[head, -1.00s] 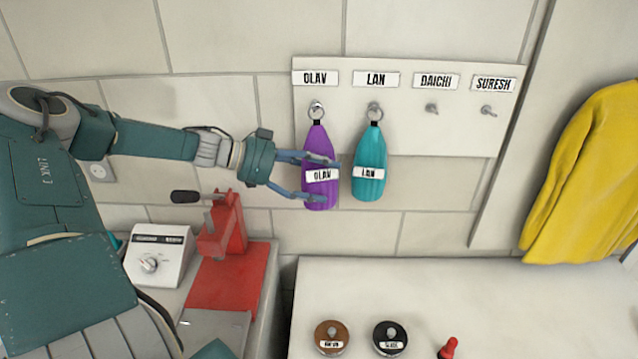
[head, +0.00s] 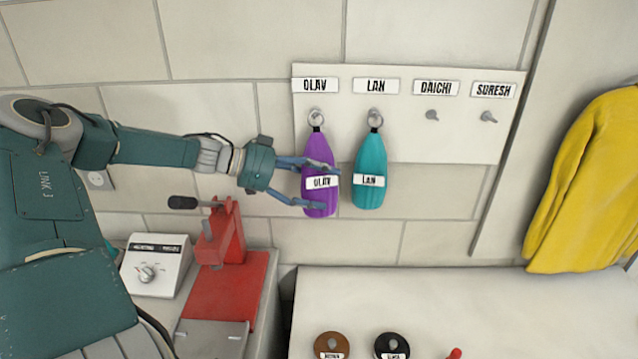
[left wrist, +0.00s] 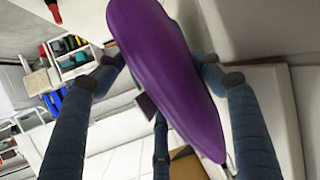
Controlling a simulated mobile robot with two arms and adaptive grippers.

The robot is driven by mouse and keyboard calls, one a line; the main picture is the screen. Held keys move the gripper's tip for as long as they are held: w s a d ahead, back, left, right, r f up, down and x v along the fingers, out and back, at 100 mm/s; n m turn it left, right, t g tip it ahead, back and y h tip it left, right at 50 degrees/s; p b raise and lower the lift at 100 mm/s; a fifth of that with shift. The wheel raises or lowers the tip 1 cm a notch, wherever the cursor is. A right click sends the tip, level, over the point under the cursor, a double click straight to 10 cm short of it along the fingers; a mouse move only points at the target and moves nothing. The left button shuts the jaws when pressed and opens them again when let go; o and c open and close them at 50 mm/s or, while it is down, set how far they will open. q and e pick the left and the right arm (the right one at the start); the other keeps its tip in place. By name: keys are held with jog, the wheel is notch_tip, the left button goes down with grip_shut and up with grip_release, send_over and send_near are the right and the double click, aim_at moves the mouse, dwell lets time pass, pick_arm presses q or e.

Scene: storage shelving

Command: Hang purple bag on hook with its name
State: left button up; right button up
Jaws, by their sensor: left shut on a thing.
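The purple bag (head: 318,158), labelled OLAV, hangs upright by its ring at the hook (head: 316,116) under the OLAV name plate (head: 315,85). My left gripper (head: 326,187) is shut on the bag's body from the left, its blue fingers around it. In the left wrist view the purple bag (left wrist: 160,70) fills the middle between the fingers, and its ring is out of view. A teal bag (head: 370,155) labelled LAN hangs on the hook just to the right, apart from the purple one. My right gripper is not in view.
The DAICHI hook (head: 432,115) and the SURESH hook (head: 488,117) are empty. A yellow garment (head: 585,185) hangs at the right. Below are a red press-like tool (head: 222,240), a white box with a dial (head: 157,265) and a white counter (head: 460,305) with two spools.

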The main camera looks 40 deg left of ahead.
pick_arm(q)
jog(key=o, duration=1.6)
jog(key=shift+o, duration=0.2)
jog(key=shift+f, duration=0.1)
jog(key=shift+s+a+r, duration=0.2)
jog(key=shift+s+r, duration=0.05)
jog(key=shift+r, duration=0.05)
jog(key=v, duration=1.1)
jog(key=shift+s+a+f, duration=0.1)
